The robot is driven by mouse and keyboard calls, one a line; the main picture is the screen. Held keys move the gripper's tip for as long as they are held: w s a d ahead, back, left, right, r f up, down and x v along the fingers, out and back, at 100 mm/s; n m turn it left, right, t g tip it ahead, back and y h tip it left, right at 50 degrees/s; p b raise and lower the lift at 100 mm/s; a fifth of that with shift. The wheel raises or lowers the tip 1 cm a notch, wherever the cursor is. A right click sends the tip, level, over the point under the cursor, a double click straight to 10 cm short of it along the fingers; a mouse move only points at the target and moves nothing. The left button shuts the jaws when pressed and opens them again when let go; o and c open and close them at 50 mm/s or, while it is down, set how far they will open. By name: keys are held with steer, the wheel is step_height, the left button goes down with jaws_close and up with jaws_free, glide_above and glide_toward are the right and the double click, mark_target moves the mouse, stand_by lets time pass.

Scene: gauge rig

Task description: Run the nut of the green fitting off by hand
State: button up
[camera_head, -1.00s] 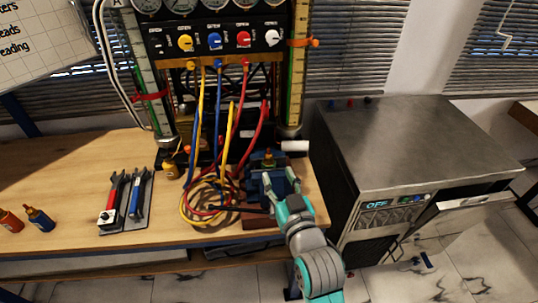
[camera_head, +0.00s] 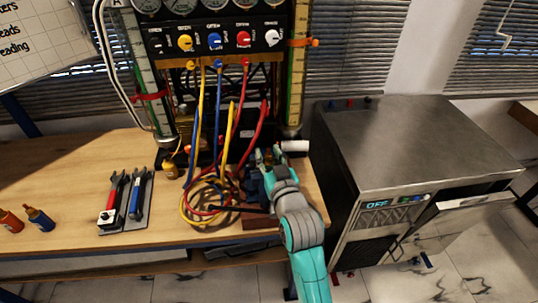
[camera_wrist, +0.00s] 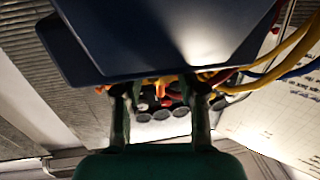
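My gripper (camera_head: 268,156) is at the blue vise (camera_head: 252,186) near the right end of the bench, and its wrist hides most of the vise. In the wrist view, the two fingers of my gripper (camera_wrist: 160,88) stand apart. The dark blue vise body (camera_wrist: 165,35) fills the top of that view, just beyond the fingers. No nut shows clearly gripped between them. I cannot pick out the green fitting; a small brass-coloured part shows by the fingertips in the head view, too small to identify.
Coiled yellow, red and blue hoses (camera_head: 205,195) lie left of the vise. A white roll (camera_head: 294,146) lies behind it. A tool tray (camera_head: 127,213) and small bottles (camera_head: 40,219) are farther left. A steel cabinet (camera_head: 415,140) stands right of the bench.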

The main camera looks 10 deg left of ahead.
jaws_close()
steer(key=shift+d+n+g+y, duration=0.1)
steer(key=shift+n+g+y, duration=0.25)
steer(key=shift+y, duration=0.25)
steer(key=shift+w+d+n+g+y, duration=0.1)
steer(key=shift+n+g+y, duration=0.85)
steer(key=shift+y, duration=0.35)
steer(key=n+g+y, duration=0.4)
steer(key=g, duration=0.1)
steer(key=shift+w+n, duration=0.1)
steer(key=shift+n, duration=0.3)
steer(key=n+g+y, duration=0.1)
steer(key=n+g, duration=0.1)
steer(key=g, duration=0.2)
steer(key=n+g+y, duration=0.1)
steer(key=n+g, duration=0.2)
steer(key=g, duration=0.1)
steer(key=shift+w+y, duration=0.1)
steer(key=shift+y, duration=0.2)
steer(key=shift+n+g, duration=1.3)
steer(key=shift+g, duration=1.1)
